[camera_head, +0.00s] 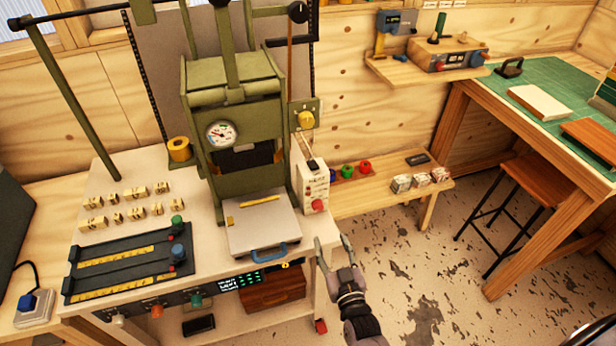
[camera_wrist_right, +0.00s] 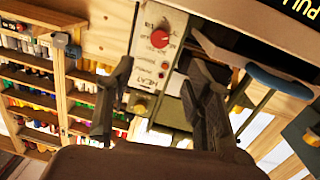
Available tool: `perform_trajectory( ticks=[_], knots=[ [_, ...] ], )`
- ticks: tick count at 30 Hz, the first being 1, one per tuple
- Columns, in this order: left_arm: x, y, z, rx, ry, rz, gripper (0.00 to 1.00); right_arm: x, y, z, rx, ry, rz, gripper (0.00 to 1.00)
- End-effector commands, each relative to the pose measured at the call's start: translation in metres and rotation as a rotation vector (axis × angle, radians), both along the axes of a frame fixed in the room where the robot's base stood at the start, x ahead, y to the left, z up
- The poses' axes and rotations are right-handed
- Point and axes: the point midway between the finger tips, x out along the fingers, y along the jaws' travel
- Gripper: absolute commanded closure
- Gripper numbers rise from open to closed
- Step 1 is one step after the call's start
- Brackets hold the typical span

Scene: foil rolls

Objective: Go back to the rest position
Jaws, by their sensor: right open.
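My right gripper (camera_head: 335,255) is in the lower middle of the head view, just right of the press table's front corner. Its two fingers are spread with nothing between them. In the right wrist view the open fingers (camera_wrist_right: 160,105) frame the heat control box (camera_wrist_right: 152,50) with its red knob, which lies beyond them. The green press (camera_head: 232,130) stands on the white table, and its flat plate (camera_head: 262,228) with a blue handle (camera_head: 262,252) is left of the gripper, apart from it. My left gripper is not in view.
A composing tray (camera_head: 128,262) and several small brass type pieces (camera_head: 93,203) lie on the table's left. A low wooden shelf (camera_head: 365,200) is behind the gripper. A stool (camera_head: 540,185) and a bench with a green mat (camera_head: 540,75) stand right. Speckled floor between is free.

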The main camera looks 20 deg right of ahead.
Motion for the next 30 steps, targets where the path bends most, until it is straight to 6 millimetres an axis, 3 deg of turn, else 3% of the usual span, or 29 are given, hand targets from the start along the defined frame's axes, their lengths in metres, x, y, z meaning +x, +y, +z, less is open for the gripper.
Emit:
perform_trajectory(
  ticks=[5, 8, 11, 14, 18, 20, 24, 27, 30],
  knots=[
    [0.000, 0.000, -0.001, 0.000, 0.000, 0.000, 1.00, -0.001, 0.001, -0.005, 0.001, 0.011, 0.003, 0.53],
    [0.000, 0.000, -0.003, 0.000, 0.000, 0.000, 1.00, -0.009, 0.006, -0.032, 0.002, 0.073, 0.022, 0.53],
    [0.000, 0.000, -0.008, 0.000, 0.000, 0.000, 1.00, -0.027, 0.013, -0.086, 0.005, 0.197, 0.057, 0.53],
    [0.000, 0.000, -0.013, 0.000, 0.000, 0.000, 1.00, -0.061, 0.021, -0.153, 0.009, 0.366, 0.098, 0.53],
    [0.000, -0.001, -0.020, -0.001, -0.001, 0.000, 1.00, -0.125, 0.023, -0.241, 0.005, 0.613, 0.142, 0.53],
    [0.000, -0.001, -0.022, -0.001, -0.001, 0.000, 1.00, -0.157, 0.021, -0.275, 0.000, 0.721, 0.154, 0.53],
    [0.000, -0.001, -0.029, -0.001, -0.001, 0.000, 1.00, -0.241, 0.009, -0.342, -0.018, 0.967, 0.171, 0.53],
    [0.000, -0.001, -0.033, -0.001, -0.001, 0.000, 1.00, -0.302, -0.006, -0.376, -0.037, 1.132, 0.171, 0.53],
    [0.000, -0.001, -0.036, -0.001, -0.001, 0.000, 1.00, -0.353, -0.020, -0.398, -0.056, 1.264, 0.165, 0.53]
  ],
)
